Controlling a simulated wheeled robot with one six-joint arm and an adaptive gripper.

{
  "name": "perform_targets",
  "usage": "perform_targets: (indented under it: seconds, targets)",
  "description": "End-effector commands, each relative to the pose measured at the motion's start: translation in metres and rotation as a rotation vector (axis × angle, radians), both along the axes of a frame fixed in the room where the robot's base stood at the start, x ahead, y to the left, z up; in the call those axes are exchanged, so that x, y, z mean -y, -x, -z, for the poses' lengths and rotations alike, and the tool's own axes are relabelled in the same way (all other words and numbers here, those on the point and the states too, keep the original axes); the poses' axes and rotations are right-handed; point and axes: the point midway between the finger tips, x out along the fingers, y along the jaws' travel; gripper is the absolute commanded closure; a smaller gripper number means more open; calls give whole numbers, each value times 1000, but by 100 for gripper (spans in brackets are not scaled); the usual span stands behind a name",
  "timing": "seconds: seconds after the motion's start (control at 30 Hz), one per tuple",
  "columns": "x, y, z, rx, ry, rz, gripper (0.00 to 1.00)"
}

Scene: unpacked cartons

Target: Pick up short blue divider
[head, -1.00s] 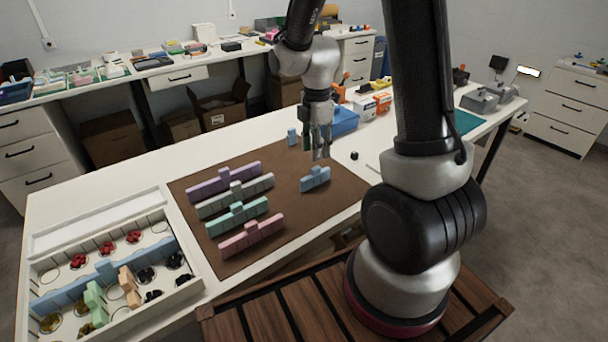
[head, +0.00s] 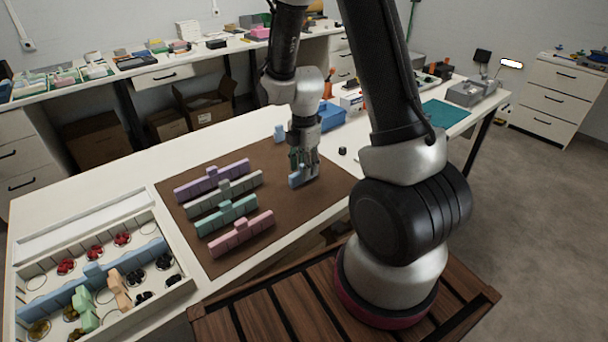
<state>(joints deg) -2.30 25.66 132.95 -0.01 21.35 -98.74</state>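The short blue divider (head: 295,180) is on the right part of the brown mat (head: 270,208) in the head view. My gripper (head: 305,177) points down right at it, with its fingers at the divider's height. The fingers cover the divider's middle and right part. I cannot tell whether they are pressed on it or still apart around it. The divider appears to rest on the mat.
Purple (head: 212,181), grey (head: 224,195), green (head: 226,217) and pink (head: 241,235) dividers lie left on the mat. A partitioned tray (head: 185,291) stands at the front left. A small blue piece (head: 279,131) and a blue bin (head: 330,116) are behind.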

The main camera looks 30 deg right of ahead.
Motion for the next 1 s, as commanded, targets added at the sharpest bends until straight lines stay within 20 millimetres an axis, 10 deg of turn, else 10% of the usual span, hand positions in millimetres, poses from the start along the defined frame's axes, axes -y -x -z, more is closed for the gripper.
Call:
perform_targets:
  seconds: [0.23, 0.63, 1.0]
  targets:
    - [0, 0, 0, 0, 0, 0, 100]
    - [0, -1, -9, 1, 0, 0, 100]
    - [0, -1, -82, 4, 0, 0, 100]
